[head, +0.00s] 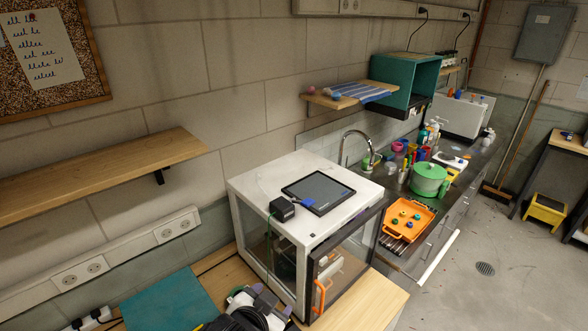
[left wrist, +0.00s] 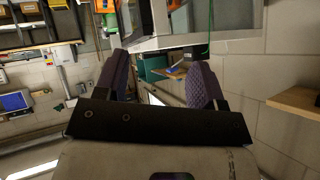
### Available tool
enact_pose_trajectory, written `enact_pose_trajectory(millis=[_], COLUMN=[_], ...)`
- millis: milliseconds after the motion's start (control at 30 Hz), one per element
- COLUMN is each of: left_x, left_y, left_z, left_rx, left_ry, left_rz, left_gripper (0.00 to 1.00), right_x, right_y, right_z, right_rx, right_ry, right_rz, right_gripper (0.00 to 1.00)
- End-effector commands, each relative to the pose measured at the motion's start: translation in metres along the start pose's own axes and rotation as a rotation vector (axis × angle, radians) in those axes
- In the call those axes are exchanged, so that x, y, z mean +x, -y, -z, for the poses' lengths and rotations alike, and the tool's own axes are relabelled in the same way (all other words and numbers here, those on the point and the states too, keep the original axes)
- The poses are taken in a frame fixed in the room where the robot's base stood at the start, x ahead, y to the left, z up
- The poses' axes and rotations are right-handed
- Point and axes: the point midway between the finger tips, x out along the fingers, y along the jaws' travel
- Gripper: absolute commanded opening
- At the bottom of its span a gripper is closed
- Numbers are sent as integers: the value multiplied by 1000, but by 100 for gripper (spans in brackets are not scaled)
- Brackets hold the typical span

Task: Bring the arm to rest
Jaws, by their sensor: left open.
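My left gripper (left wrist: 160,75) is open in the left wrist view. Its two dark purple, textured fingers stand well apart with nothing held between them. The left wrist picture looks upside down, with the white cabinet at its top edge. In the head view a white and dark shape with purple-grey parts (head: 265,299) at the bottom edge looks like part of my left gripper. It is in front of the white cabinet (head: 262,190), low over the wooden bench. My right gripper is in neither view.
A black tablet (head: 318,192) and a small black box (head: 282,209) lie on top. A wooden shelf (head: 90,178) juts from the wall at left. A teal mat (head: 170,303) lies on the bench.

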Motion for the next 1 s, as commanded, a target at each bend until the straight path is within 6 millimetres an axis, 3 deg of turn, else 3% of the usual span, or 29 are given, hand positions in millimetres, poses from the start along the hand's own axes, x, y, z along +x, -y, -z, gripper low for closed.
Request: enact_pose_trajectory(millis=[133, 267, 433, 600, 900, 967, 1000], left_x=[-33, -57, -81, -97, -132, -141, -149], left_y=[22, 29, 17, -10, -68, -79, -75], left_z=[-64, -130, -220, -300, -382, -396, -385], left_rx=[-158, -264, -364, -417, -445, -450, -450], left_ry=[-1, 62, 214, 399, 625, 665, 663], left_rz=[69, 117, 131, 109, 27, 11, 11], left_gripper=[63, 63, 63, 63, 63, 63, 63], right_x=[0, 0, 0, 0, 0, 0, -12], right_y=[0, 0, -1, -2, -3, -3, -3], right_z=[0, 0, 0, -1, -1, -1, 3], right_rx=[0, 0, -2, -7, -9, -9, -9], right_ry=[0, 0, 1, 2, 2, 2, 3], right_rz=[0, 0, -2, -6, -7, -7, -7], right_gripper=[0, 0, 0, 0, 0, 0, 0])
